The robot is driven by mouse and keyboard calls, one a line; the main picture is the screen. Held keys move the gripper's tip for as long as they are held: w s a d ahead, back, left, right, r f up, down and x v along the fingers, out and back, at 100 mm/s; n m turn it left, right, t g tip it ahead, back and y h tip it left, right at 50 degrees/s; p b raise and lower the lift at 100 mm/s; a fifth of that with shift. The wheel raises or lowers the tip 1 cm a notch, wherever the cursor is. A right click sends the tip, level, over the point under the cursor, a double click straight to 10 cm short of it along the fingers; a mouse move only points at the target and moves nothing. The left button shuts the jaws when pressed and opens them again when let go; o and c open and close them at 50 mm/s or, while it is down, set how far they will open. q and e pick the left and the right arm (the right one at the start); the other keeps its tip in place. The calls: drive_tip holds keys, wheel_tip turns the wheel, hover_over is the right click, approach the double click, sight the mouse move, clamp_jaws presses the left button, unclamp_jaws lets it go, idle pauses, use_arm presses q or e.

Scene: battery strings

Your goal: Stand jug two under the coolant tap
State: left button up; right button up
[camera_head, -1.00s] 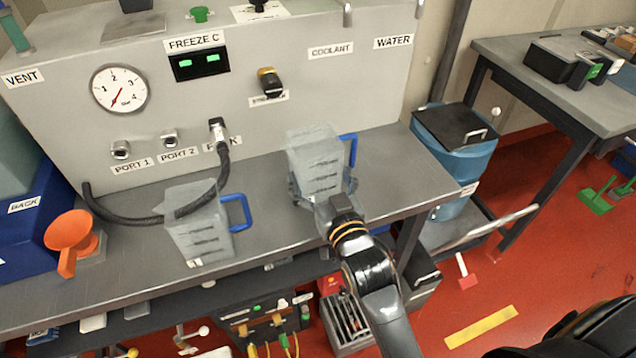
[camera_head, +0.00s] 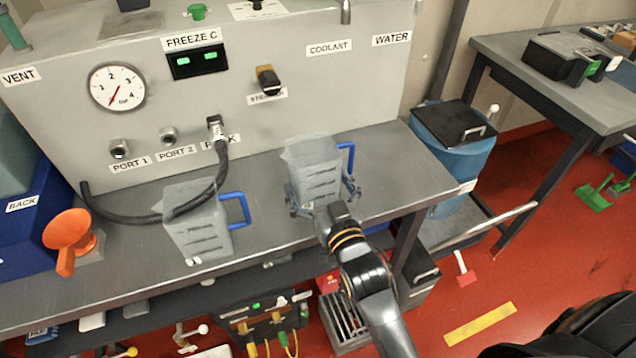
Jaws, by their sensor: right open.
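One pale translucent jug with a blue handle (camera_head: 315,163) is upright at the bench, below the COOLANT label (camera_head: 329,48) in the picture. My right gripper (camera_head: 322,205) is at its near side, fingers spread open around its lower part; whether they touch it is unclear. A similar jug (camera_head: 197,225) stands on the bench to the left, partly behind the black hose. I cannot read a number on either jug. A metal tap spout (camera_head: 346,10) shows at the top edge above the COOLANT label. My left gripper is not in view.
The grey bench (camera_head: 405,160) has free room right of the jugs. A black hose (camera_head: 150,217) curves across its left part, near an orange funnel (camera_head: 70,238). A blue bin with a black lid (camera_head: 455,140) stands beyond the bench's right end.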

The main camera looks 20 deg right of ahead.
drive_tip(key=shift+r, duration=0.25)
drive_tip(key=s+b, duration=0.1)
drive_tip(key=s, duration=1.1)
drive_tip(key=shift+d+b, duration=0.2)
drive_tip(key=shift+b, duration=0.1)
drive_tip(key=shift+f, duration=0.1)
